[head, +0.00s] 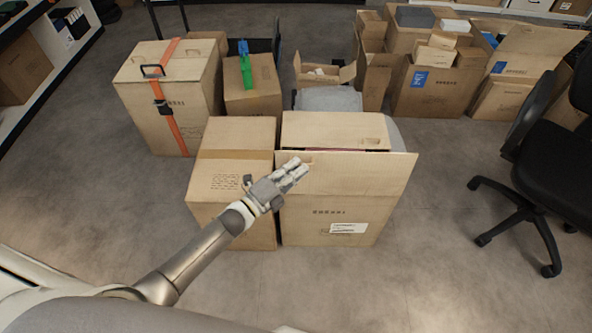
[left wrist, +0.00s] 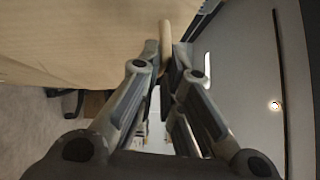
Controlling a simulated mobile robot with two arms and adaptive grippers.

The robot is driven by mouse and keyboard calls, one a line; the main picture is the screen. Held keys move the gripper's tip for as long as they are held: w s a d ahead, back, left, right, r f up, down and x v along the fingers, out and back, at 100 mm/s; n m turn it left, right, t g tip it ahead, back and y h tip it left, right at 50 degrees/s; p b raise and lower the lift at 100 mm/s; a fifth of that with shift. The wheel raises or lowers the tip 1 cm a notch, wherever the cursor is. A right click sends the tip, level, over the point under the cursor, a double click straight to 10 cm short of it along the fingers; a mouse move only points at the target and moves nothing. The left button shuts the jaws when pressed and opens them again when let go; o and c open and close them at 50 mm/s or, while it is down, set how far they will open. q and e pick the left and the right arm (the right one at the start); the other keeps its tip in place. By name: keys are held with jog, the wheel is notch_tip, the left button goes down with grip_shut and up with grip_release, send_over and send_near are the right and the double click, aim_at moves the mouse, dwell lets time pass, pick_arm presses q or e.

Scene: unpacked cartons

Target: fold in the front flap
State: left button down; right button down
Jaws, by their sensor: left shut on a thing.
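The open carton (head: 305,222) stands on the floor in the middle of the head view, with a label on its front. Its front flap (head: 372,173) stands up along the near edge and sticks out past the right side. Another top flap (head: 325,131) lies over the far part of the opening, with a narrow dark gap between. My left gripper (head: 296,172) is at the left part of the front flap. In the left wrist view its fingers (left wrist: 167,55) are closed on a thin tan edge, the flap's. My right gripper is not in view.
A closed, taped carton (head: 232,172) stands tight against the left side. A strapped tall carton (head: 165,100) and more boxes stand behind. A black office chair (head: 530,190) is at the right. Floor (head: 450,240) is free between the carton and the chair.

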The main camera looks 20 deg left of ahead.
pick_arm(q)
jog(key=shift+w+r, duration=0.25)
jog(key=shift+r, duration=0.3)
jog(key=c, duration=1.9)
grip_release()
jog(key=shift+s, duration=0.1)
jog(key=shift+s+f, duration=0.1)
jog(key=v, duration=1.2)
jog(key=shift+f, duration=0.25)
